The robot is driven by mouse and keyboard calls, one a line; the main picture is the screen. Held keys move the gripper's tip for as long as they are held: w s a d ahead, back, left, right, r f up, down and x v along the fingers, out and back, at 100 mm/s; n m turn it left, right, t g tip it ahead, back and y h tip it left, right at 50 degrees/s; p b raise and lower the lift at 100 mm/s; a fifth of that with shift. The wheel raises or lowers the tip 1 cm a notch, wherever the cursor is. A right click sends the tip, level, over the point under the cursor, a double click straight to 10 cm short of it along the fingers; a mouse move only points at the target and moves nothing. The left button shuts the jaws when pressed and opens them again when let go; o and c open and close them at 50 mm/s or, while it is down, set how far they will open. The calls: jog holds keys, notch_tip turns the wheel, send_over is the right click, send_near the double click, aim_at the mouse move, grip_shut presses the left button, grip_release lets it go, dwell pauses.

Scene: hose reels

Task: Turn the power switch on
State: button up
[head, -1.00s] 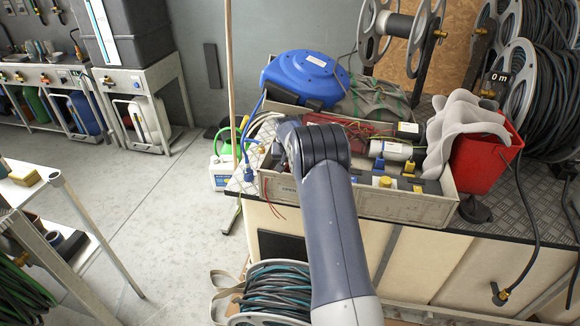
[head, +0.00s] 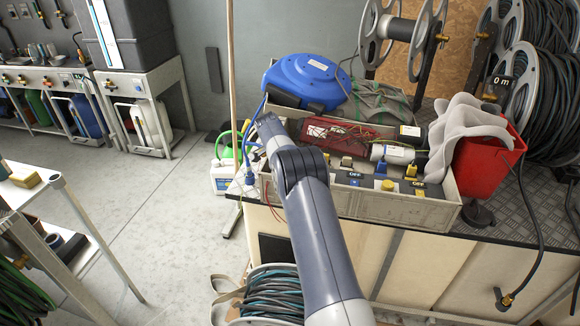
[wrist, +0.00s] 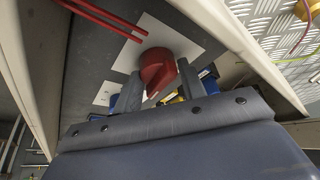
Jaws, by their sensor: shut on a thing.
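In the wrist view a red rotary knob (wrist: 158,68) stands on a white plate on a dark grey panel (wrist: 95,60). My gripper (wrist: 158,84) has a finger on each side of the knob and is shut on it. In the head view my arm covers the left end of the grey tray (head: 408,212), and the knob and fingertips are hidden. The tray's panel shows several small switches, with OFF labels (head: 355,174) beside some. I cannot read a label at the red knob.
A red box with wires (head: 335,133) and a silver cylinder (head: 392,153) lie in the tray. A blue hose reel (head: 305,78) stands behind it. A red bucket (head: 485,165) with a grey cloth stands to the right. Thin red wires (wrist: 105,15) run close to the knob.

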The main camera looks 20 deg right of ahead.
jog(key=shift+d+m+g, duration=0.1)
jog(key=shift+m+g, duration=0.2)
jog(key=shift+m, duration=0.2)
jog(key=o, duration=0.9)
jog(key=shift+o, duration=0.2)
jog(key=shift+r, duration=0.1)
jog(key=v, duration=1)
jog(key=shift+r, duration=0.3)
